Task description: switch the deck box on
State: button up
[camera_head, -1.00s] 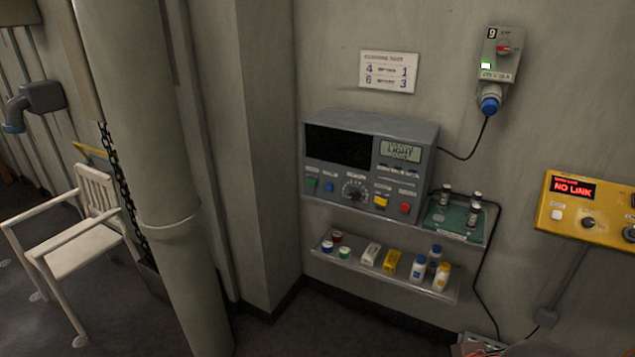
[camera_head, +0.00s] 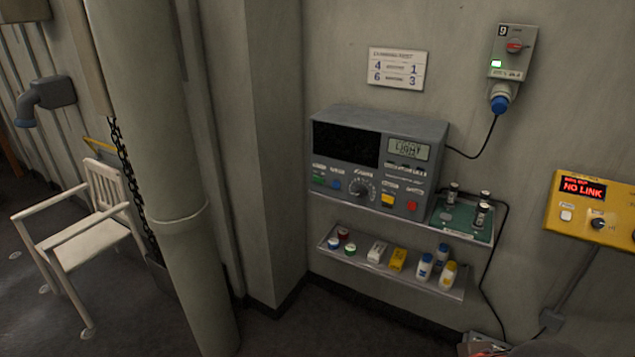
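A yellow box (camera_head: 579,221) is fixed to the wall at the right edge of the view, partly cut off. Its red-lit display (camera_head: 582,188) reads "NO LINK", and below it are a white button (camera_head: 566,215) and a dark knob (camera_head: 597,223). A grey box (camera_head: 379,157) stands on the upper wall shelf, with a black dark panel, a small display reading "LIGHT", a round dial and several coloured buttons. No label in view says which one is the deck box. My gripper is not in view.
A green board (camera_head: 457,215) sits beside the grey box. Small bottles and boxes stand on the lower shelf (camera_head: 335,251). A pillar (camera_head: 160,150) and white chair (camera_head: 92,240) are left.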

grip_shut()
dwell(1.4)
